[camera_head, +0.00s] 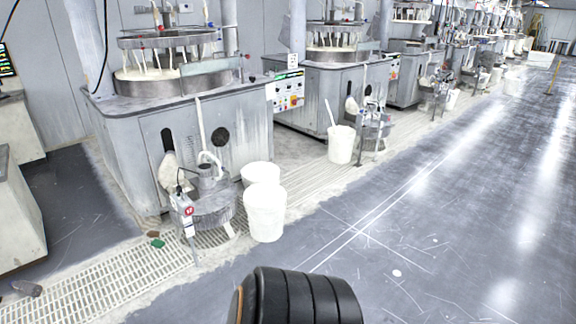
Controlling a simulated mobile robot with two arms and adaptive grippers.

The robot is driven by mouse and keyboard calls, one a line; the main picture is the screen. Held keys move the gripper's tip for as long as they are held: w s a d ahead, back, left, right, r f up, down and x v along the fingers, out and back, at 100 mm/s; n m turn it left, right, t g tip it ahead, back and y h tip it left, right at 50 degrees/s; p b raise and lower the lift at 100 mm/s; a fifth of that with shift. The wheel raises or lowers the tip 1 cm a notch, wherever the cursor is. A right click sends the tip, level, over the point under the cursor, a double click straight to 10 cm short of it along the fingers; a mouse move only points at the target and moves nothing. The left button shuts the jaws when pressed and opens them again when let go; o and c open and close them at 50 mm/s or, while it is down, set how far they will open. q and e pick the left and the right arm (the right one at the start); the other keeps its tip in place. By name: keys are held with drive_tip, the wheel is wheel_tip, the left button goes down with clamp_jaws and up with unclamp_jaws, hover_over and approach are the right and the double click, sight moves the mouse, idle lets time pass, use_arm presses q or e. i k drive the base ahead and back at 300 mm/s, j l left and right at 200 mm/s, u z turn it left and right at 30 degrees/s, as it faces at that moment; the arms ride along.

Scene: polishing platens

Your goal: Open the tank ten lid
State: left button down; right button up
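A round steel slurry tank (218,222) stands on the floor grating in front of the nearest polishing machine. A tag with a red mark (188,211) hangs at its front left; its number is too small to read surely. The tank's top (208,196) is grey metal with a pump fitting and hose on it. I cannot tell the lid's edges or whether it is open. Neither of my grippers is in view. A black ribbed part of mine shows at the bottom middle.
White buckets (265,212) stand right beside the tank. The polishing machine (190,140) is behind it. Another bucket (341,144) and tank (374,128) stand farther right. Small debris lies on the grating (110,280).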

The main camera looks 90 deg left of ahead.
sight(216, 202)
drive_tip(key=u, duration=3.4)
drive_tip(key=i+l+u, duration=0.15)
drive_tip(key=i, duration=0.4)
drive_tip(key=i+l+u, duration=0.15)
drive_tip(key=i+l, duration=0.2)
drive_tip(key=i, duration=0.15)
drive_tip(key=i+l+u, duration=0.15)
drive_tip(key=i+l, duration=0.2)
drive_tip(key=i, duration=0.15)
